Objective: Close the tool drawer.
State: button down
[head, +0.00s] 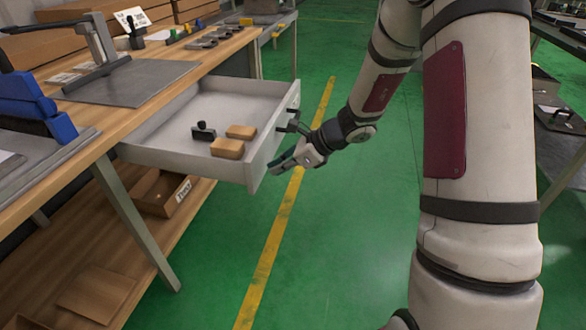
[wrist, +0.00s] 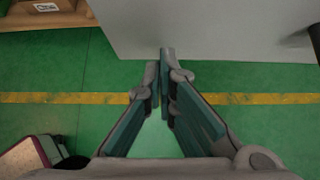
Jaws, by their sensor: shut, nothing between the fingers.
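The tool drawer (head: 172,117) is grey and pulled well out from under the wooden workbench (head: 160,72) in the head view. Inside it lie two tan blocks (head: 228,148) and a small black tool (head: 203,131). Its front panel (head: 272,140) faces right and has a dark handle (head: 293,122). My gripper (head: 275,170) is shut and empty, low beside the front panel, near its lower near end. In the wrist view my gripper (wrist: 165,55) has its fingertips at the edge of the grey front panel (wrist: 210,28). I cannot tell whether they touch it.
A dark plate with a lever tool (head: 128,80) and several small tools (head: 205,38) stand on the bench. A bench leg (head: 135,222) and a lower shelf with a cardboard box (head: 165,193) are below the drawer. The green floor (head: 350,230) is clear to the right.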

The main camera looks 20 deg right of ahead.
jog(key=shift+w+a, duration=0.4)
jog(key=shift+a, duration=0.1)
